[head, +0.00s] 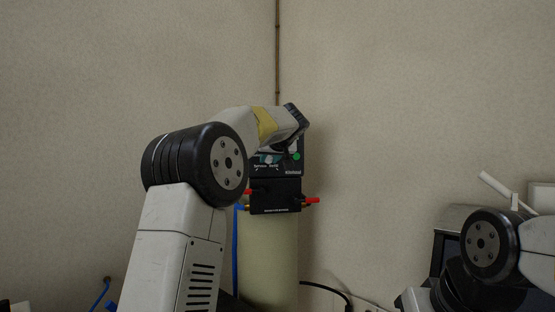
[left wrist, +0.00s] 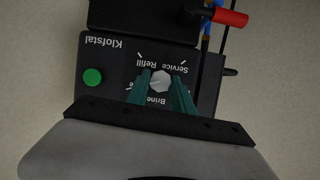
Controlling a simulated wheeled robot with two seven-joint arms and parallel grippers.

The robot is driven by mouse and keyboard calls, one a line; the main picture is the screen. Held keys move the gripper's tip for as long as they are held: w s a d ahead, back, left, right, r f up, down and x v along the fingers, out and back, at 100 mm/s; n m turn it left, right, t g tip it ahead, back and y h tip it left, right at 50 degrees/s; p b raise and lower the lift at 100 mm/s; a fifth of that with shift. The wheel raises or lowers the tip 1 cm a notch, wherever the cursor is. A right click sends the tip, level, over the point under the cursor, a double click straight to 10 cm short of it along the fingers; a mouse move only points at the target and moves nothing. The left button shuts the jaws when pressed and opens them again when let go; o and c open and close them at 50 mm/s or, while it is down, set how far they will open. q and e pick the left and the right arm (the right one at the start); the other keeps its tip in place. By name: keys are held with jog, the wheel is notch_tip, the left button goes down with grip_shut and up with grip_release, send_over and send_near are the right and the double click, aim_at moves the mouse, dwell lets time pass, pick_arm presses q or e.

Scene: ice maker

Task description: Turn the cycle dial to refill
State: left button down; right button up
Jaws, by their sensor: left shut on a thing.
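The cycle dial (left wrist: 160,81) is a light grey knob on the dark control panel, shown upside down in the left wrist view. The labels Service, Refill and Brine surround it, and another label is mostly covered. My left gripper (left wrist: 161,90) has its two green fingers on either side of the knob and is shut on it. I cannot tell for certain which label the dial points at. In the head view the control panel (head: 293,170) sits above a pale tank, and my left wrist covers the dial. My right gripper is not in view.
A green button (left wrist: 93,77) is on the panel beside the dial. Below the panel is a black valve block (head: 275,196) with red-handled fittings (head: 312,200) at its sides. The pale tank (head: 268,255) stands below, with a blue hose beside it. Plain walls are behind.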

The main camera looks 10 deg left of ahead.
pick_arm(q)
jog(key=shift+d, duration=0.1)
jog(key=shift+d+m+g+y, duration=0.1)
jog(key=shift+m+g+y, duration=0.2)
jog(key=shift+m+y, duration=0.5)
jog(key=m+y, duration=0.1)
jog(key=m, duration=0.2)
jog(key=shift+d, duration=0.1)
jog(key=m+y, duration=0.1)
jog(key=m, duration=0.1)
jog(key=m+y, duration=0.2)
jog(key=m, duration=0.1)
jog(key=shift+w+f, duration=0.1)
jog(key=shift+f, duration=0.1)
jog(key=c, duration=1.1)
grip_release()
